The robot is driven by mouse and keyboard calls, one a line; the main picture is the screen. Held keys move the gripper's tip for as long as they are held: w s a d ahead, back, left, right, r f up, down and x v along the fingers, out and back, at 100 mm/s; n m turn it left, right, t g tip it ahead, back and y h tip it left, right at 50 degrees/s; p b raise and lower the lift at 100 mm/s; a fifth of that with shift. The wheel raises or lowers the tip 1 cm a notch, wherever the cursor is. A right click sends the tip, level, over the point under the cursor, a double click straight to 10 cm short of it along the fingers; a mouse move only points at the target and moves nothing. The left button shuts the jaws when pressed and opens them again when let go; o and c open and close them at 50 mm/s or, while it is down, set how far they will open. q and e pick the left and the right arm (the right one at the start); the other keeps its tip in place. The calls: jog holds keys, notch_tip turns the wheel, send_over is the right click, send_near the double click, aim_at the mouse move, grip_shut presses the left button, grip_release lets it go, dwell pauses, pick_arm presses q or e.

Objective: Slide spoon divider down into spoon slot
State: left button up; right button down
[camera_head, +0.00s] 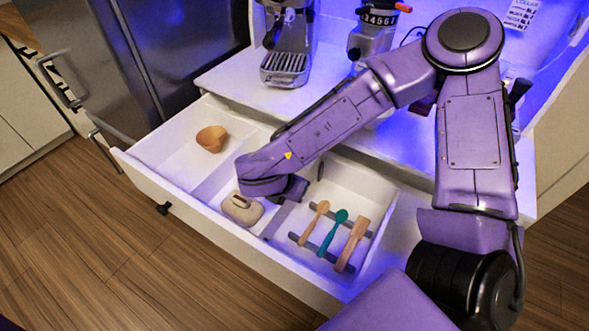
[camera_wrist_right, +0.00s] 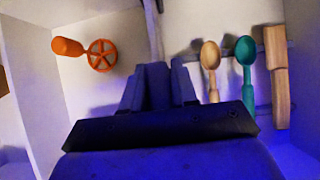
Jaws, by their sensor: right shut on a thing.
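My right gripper (camera_head: 292,188) reaches into the open drawer between the middle compartment and the spoon compartment. In the right wrist view the gripper (camera_wrist_right: 158,88) is shut on a thin upright piece, apparently the spoon divider (camera_wrist_right: 152,30), whose far end shows beyond the fingers. My wrist and the jaws hide its lower edge and the slot, so I cannot tell how deep it sits. Right of it lie a wooden spoon (camera_head: 314,222), a teal spoon (camera_head: 333,232) and a flat wooden utensil (camera_head: 352,245) across dark rails. My left gripper is not in view.
An orange tool (camera_wrist_right: 100,55) with a wheel-shaped head shows left of the divider. An espresso machine (camera_head: 287,50) and a grinder (camera_head: 370,38) stand on the counter behind.

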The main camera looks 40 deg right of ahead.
jog(key=shift+f+b, duration=0.75)
jog(key=shift+f, duration=0.15)
jog(key=c, duration=0.8)
grip_release()
jog(key=shift+r, duration=0.1)
jog(key=v, duration=1)
jog(key=shift+b, duration=0.35)
jog(key=shift+s+a+r, duration=0.1)
jog(key=shift+r, duration=0.1)
